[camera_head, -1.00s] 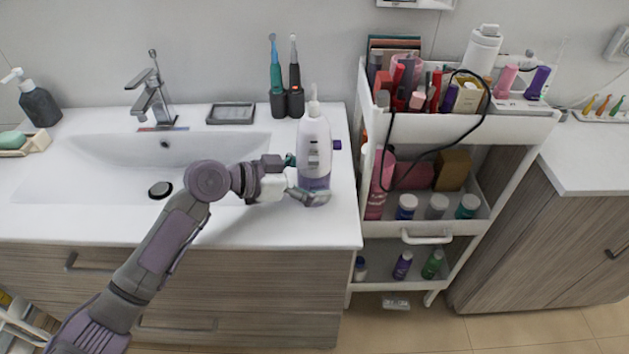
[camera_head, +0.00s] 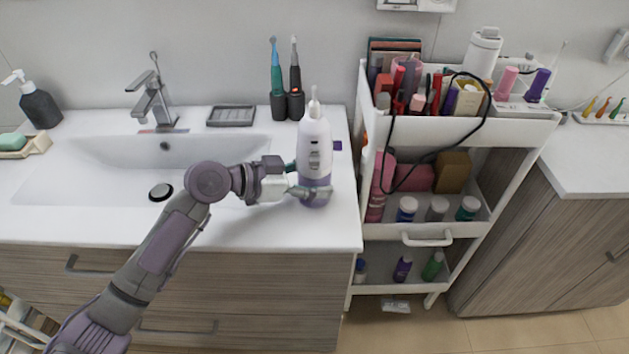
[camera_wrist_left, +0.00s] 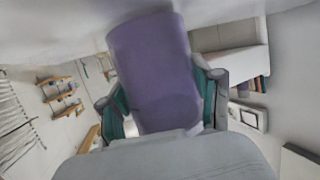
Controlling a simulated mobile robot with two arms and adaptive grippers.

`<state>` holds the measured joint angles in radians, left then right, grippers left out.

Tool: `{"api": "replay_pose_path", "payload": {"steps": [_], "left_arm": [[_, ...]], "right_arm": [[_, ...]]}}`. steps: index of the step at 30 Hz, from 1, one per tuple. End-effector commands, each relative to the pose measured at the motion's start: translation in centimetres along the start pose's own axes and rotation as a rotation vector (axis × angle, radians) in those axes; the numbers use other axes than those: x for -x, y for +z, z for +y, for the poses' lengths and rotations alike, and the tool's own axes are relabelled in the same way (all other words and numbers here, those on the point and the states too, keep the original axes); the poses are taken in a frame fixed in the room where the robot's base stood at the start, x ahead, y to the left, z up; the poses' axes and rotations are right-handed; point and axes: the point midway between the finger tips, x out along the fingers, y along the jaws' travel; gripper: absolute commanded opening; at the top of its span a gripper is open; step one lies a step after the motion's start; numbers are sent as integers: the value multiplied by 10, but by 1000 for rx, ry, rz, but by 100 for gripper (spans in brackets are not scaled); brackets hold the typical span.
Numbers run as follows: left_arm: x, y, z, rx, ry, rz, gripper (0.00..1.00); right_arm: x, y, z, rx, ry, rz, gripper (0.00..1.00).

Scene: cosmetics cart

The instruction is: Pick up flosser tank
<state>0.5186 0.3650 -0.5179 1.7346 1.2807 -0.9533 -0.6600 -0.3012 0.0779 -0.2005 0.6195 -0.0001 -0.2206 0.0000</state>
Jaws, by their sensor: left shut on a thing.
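The flosser (camera_head: 315,148) stands upright on the right end of the white sink counter. It has a white body and nozzle on top and a purple tank (camera_head: 316,198) at the bottom. My left gripper (camera_head: 312,188) is at the level of the tank, reaching in from the left, and is shut on it. In the left wrist view the purple tank (camera_wrist_left: 155,70) fills the space between the two teal-lined fingers, one on each side. The far side of the tank is hidden. My right gripper does not show.
A sink basin (camera_head: 105,165) and faucet (camera_head: 153,98) lie left of the flosser. Two electric toothbrushes (camera_head: 286,85) stand behind it, near a grey soap dish (camera_head: 231,115). A white cart (camera_head: 520,127) full of cosmetics stands close to the right, with a black cable hanging down.

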Motion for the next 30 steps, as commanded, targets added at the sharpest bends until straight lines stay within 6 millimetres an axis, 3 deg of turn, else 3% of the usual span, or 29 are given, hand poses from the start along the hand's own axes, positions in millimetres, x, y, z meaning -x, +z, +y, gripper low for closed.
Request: {"api": "replay_pose_path", "payload": {"steps": [12,20,30], "left_arm": [[13,-38,0,-6,-1,4,29],[0,-64,29,-7,3,5,29],[-21,-111,78,-6,2,7,29]], "right_arm": [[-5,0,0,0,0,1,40],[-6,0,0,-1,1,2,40],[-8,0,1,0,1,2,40]]}}
